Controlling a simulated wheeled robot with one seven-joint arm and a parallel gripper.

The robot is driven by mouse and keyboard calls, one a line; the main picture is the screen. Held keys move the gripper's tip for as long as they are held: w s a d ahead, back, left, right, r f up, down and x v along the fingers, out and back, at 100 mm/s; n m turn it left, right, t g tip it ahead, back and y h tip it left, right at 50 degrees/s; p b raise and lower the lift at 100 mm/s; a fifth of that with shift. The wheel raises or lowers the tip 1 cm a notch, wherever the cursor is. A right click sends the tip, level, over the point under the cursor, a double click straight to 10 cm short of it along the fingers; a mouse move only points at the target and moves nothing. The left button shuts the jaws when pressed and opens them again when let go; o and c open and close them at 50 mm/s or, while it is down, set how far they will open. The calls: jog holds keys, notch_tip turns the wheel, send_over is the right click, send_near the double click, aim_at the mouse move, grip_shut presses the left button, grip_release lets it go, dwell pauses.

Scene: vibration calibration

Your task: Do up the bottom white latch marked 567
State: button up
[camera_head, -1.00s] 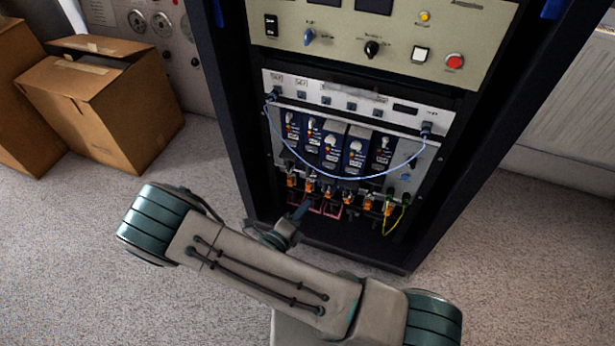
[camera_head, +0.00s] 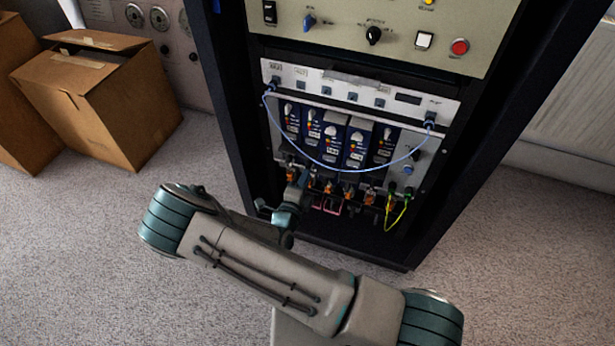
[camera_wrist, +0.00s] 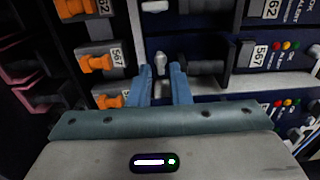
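The wrist view shows a small white latch (camera_wrist: 160,62) at the left end of a dark blue module (camera_wrist: 218,58) marked 567. My gripper (camera_wrist: 161,70) is open, with one blue finger on each side of this latch. I cannot tell whether the fingers touch it. In the head view my gripper (camera_head: 303,174) reaches the lower edge of the row of blue modules, and the latch is hidden or too small to make out. Another white latch (camera_wrist: 155,6) shows at the top of the wrist view, on the neighbouring module marked 562.
A pale blue cable (camera_head: 340,168) hangs across the modules, and yellow-green cables (camera_head: 397,211) hang at the lower right. Black rack posts (camera_head: 228,130) flank the opening. Cardboard boxes (camera_head: 110,100) stand left.

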jog(key=shift+x, duration=1)
grip_shut()
